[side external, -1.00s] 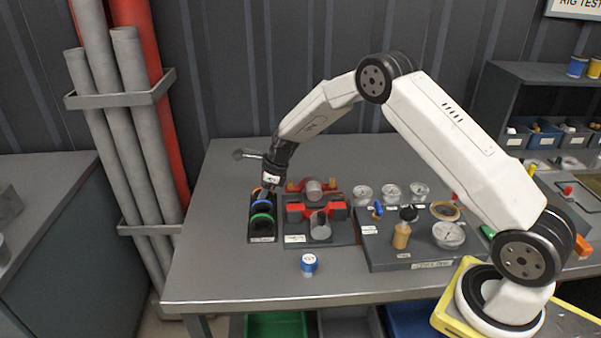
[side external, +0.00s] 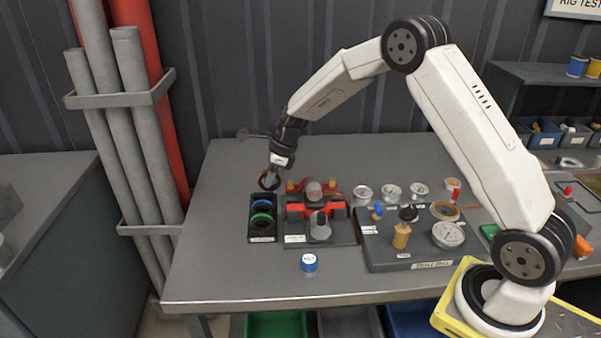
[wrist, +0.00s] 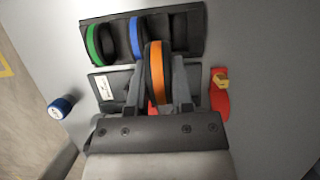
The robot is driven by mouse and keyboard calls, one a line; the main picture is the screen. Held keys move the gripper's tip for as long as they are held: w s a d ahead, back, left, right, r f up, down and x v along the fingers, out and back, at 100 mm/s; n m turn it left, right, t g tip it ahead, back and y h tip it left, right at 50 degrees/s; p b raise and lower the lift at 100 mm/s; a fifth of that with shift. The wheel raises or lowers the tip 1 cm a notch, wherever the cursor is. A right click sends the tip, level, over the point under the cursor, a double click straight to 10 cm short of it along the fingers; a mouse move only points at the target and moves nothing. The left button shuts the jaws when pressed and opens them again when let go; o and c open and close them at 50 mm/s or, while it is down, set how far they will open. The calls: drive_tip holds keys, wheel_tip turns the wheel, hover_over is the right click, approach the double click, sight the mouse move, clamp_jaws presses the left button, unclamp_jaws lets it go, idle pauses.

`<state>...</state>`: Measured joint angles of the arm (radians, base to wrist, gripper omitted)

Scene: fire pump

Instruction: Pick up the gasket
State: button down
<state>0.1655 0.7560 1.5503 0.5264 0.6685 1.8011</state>
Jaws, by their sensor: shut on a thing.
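An orange and black ring-shaped gasket (wrist: 156,75) stands on edge between the jaws of my gripper (wrist: 160,92) in the wrist view. My gripper (side external: 272,176) is shut on the gasket (side external: 269,181) and holds it above the far end of a dark rack. The rack (side external: 256,237) carries a blue ring (side external: 262,207) and a green ring (side external: 261,219). In the wrist view the blue ring (wrist: 137,37) and green ring (wrist: 94,45) sit in their slots, and the slot to the right of the blue ring is empty.
A fixture with red parts (side external: 302,211) stands right of the rack. A board with gauges (side external: 448,235) lies further right. A small blue-capped jar (side external: 309,263) stands in front. The table's left side (side external: 212,235) is clear.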

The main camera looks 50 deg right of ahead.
drive_tip(key=s+r, duration=0.6)
drive_tip(key=s, duration=0.4)
drive_tip(key=shift+s+a, duration=0.25)
drive_tip(key=shift+s, duration=0.1)
idle(0.3)
drive_tip(key=s+d, duration=0.2)
drive_tip(key=s, duration=0.5)
drive_tip(key=s+d+r, duration=0.1)
drive_tip(key=s, duration=0.6)
drive_tip(key=shift+s+d+r, duration=0.15)
drive_tip(key=shift+d+r, duration=0.1)
drive_tip(key=shift+d, duration=0.15)
